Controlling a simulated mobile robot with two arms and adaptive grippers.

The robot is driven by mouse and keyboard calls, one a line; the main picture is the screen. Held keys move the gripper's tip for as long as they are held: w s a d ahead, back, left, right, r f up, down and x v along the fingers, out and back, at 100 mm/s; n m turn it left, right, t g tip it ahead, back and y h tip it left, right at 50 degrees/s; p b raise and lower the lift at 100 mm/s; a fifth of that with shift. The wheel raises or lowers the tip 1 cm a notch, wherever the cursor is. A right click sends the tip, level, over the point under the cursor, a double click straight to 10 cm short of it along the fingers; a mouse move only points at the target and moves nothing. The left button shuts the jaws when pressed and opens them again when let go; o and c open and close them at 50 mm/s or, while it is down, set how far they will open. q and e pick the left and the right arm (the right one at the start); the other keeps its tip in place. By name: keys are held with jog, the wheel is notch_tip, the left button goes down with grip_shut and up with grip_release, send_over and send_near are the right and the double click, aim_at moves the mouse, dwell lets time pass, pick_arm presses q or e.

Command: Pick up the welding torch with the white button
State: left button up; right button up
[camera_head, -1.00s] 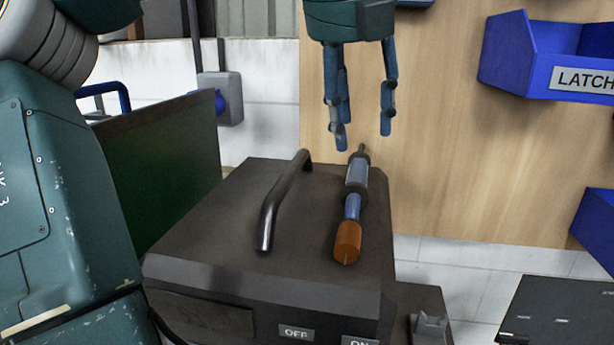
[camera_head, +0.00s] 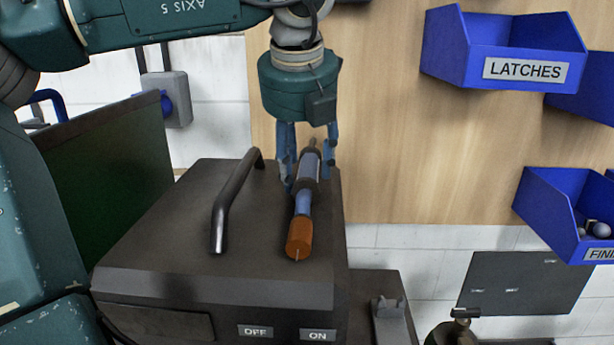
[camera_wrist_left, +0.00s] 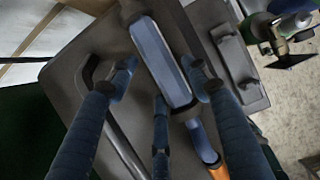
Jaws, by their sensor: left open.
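The welding torch (camera_head: 304,203) lies on top of a dark machine box, with a blue-grey body, dark bands and an orange end toward me. It also shows in the left wrist view (camera_wrist_left: 160,62). No white button can be made out on it. My left gripper (camera_head: 308,180) points down over the torch's far part, its blue fingers on either side of it. In the left wrist view the open fingers (camera_wrist_left: 165,80) straddle the torch body; whether they touch it I cannot tell. My right gripper is not in view.
The dark box (camera_head: 180,230) has a raised metal handle (camera_head: 235,200) left of the torch and OFF and ON labels in front. Blue bins, one labelled LATCHES (camera_head: 500,50), hang on the wooden wall at right. A dark green panel (camera_head: 100,175) stands left.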

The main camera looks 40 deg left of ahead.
pick_arm(q)
jog(key=shift+f, duration=0.1)
jog(key=shift+c, duration=0.5)
jog(key=c, duration=1)
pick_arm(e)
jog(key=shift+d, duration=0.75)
pick_arm(q)
jog(key=shift+r, duration=0.2)
